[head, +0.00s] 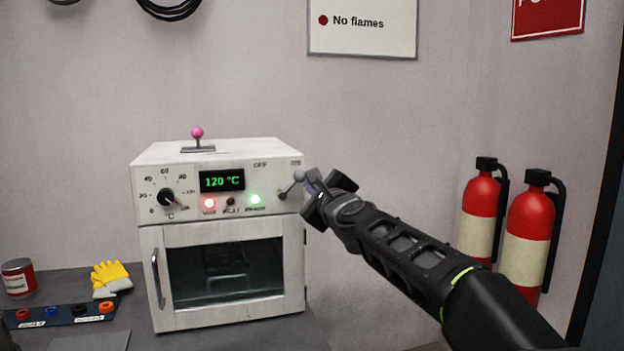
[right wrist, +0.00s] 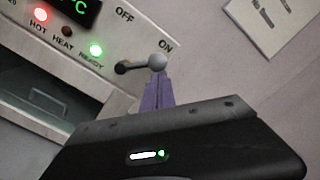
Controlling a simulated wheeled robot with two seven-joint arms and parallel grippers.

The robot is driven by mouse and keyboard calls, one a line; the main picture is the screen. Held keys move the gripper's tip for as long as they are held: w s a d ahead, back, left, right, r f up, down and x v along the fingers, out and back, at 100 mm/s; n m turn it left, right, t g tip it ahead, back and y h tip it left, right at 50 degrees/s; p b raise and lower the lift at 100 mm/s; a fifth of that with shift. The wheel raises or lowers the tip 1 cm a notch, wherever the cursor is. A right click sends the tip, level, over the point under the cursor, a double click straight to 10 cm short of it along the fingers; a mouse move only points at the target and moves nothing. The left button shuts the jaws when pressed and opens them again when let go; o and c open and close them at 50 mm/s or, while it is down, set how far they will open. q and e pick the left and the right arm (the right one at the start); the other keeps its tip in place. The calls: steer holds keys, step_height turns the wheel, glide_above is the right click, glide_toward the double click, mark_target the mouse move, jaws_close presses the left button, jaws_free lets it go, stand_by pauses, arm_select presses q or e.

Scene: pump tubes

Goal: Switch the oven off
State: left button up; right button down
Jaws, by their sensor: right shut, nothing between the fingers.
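The white oven (head: 222,232) stands on the bench with its door shut. Its display (head: 222,181) reads 120 °C in green. The red HOT light and green READY light are lit; the HEAT light is dark. The switch lever (head: 291,187) with a grey ball end is at the panel's right and leans toward the ON label. It also shows in the right wrist view (right wrist: 141,64). My right gripper (head: 313,182) is shut and empty, its purple fingertips (right wrist: 157,80) right by the ball; contact cannot be told.
A pink-knobbed joystick (head: 197,141) stands on the oven top. Yellow gloves (head: 111,277), a red can (head: 18,277) and a strip of coloured sockets (head: 62,314) are at left. Two fire extinguishers (head: 479,212) (head: 527,232) stand at right. The space right of the oven is clear except for my arm.

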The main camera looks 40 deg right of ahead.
steer(key=shift+w+a+r+n+p, duration=0.1)
steer(key=shift+a+r+n+p, duration=0.1)
steer(key=shift+r+n+p, duration=0.4)
stand_by(0.6)
steer(key=n+p, duration=0.1)
steer(key=a+r+n+p, duration=0.1)
steer(key=n, duration=0.1)
steer(key=shift+w+r, duration=0.1)
steer(key=shift+w, duration=0.05)
steer(key=w+a+n+p, duration=0.2)
steer(key=a+n+p, duration=0.4)
steer(key=n+p, duration=0.4)
steer(key=n, duration=0.2)
steer(key=shift+r+n+p, duration=0.3)
steer(key=shift+r+p, duration=0.05)
steer(key=shift+r, duration=0.05)
